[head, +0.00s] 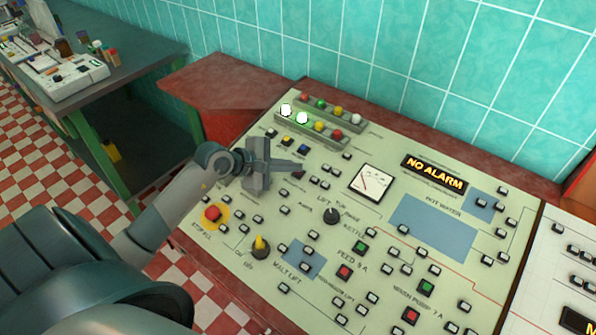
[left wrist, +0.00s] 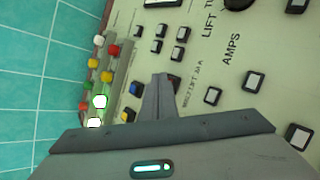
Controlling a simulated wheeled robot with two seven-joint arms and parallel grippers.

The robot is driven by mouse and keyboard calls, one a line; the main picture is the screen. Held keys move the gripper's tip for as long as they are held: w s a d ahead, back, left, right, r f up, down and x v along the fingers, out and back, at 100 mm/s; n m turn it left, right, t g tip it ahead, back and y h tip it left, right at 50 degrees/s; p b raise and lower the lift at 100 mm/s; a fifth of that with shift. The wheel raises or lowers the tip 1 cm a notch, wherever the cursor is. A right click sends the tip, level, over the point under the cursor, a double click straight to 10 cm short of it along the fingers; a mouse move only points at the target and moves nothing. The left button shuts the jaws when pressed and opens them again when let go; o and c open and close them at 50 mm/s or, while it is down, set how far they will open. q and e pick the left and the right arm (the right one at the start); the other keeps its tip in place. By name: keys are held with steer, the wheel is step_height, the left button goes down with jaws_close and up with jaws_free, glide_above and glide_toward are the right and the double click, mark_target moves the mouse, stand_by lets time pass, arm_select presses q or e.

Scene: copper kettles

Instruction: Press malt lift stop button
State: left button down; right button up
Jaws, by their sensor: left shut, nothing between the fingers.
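My left gripper (head: 300,168) is shut and empty, reaching right over the upper left part of the pale green control panel (head: 375,150). Its fingertips are at a small dark reddish button (head: 299,176), partly hidden by the fingers. In the left wrist view the closed fingers (left wrist: 160,80) overlap this button (left wrist: 175,82), beside a label that seems to read "MALT LIFT". I cannot tell whether the fingertips touch it or whether it is pressed in. My right gripper is not in view.
A red emergency-style button (head: 212,213), a yellow switch (head: 260,245) and a black knob (head: 331,215) sit nearby. Several small white buttons surround the fingers. A teal tiled wall (head: 400,60) rises behind.

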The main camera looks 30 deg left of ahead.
arm_select(q)
steer(key=shift+r, duration=0.1)
stand_by(0.3)
steer(key=shift+s+r+p, duration=0.15)
steer(key=shift+r+p, duration=0.25)
steer(key=shift+r, duration=0.2)
steer(key=shift+r, duration=0.1)
steer(key=shift+s+r+p, duration=0.15)
steer(key=shift+r+p, duration=0.35)
steer(key=shift+r, duration=0.25)
steer(key=shift+s+r+p, duration=0.15)
steer(key=shift+r+p, duration=0.35)
steer(key=shift+r, duration=0.25)
steer(key=shift+s+r+p, duration=0.2)
steer(key=shift+r+p, duration=0.25)
steer(key=shift+r, duration=0.45)
